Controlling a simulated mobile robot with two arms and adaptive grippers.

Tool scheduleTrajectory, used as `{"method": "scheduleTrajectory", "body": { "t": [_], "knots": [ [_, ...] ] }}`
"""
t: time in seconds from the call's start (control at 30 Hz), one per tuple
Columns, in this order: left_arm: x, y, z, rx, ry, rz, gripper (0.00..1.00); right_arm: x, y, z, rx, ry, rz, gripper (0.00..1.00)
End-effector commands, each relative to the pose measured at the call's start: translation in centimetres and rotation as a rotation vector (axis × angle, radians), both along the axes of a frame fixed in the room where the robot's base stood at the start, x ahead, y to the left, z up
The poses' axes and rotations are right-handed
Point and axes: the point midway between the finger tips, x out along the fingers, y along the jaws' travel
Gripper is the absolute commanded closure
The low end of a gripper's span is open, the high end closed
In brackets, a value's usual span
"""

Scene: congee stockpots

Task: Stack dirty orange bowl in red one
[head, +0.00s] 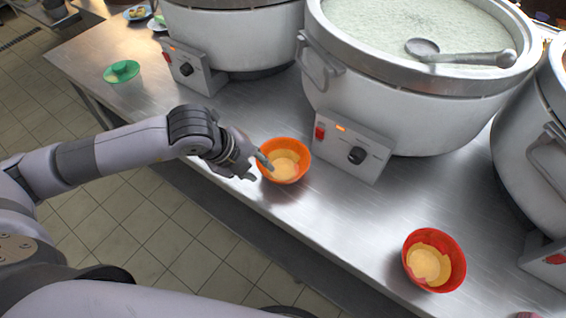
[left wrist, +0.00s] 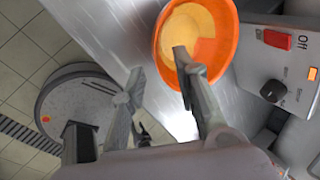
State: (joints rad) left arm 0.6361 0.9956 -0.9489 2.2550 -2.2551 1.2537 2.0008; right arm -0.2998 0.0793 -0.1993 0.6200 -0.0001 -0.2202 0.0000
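The orange bowl (head: 296,148) stands upright on the steel counter, with pale yellow-orange residue inside. My left gripper (head: 257,168) is at its left rim, fingers apart. In the left wrist view, one finger of the gripper (left wrist: 158,65) reaches over the orange bowl (left wrist: 226,55) and the other is outside it. Whether a finger touches the bowl, I cannot tell. The red bowl (head: 455,270) stands upright at the lower right, with similar residue in it and nothing stacked inside. My right gripper is not in view.
A large pot of congee (head: 400,95) with a ladle (head: 465,57) stands behind the bowls, its control box (head: 352,146) close to the orange bowl. More cookers stand left and right. The counter (head: 340,225) between the bowls is clear.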

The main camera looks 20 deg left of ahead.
Motion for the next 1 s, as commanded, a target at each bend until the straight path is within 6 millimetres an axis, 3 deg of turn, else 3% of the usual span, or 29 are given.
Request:
{"method": "scheduleTrajectory", "body": {
  "t": [0.2, 0.43, 0.83, 1.0],
  "knots": [
    [0.7, -0.6, -1.9, -0.001, 0.001, 0.000, 0.72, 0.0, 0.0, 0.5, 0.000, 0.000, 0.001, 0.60],
    [0.8, -0.6, -2.0, -0.001, -0.001, 0.000, 0.72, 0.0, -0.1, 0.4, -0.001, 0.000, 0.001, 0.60],
    [0.8, -0.6, -1.9, 0.000, 0.000, 0.000, 0.99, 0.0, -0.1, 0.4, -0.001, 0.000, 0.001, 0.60],
    [0.8, -0.6, -1.9, 0.000, 0.000, 0.000, 1.00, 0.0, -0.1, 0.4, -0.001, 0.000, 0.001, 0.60]
  ]
}}
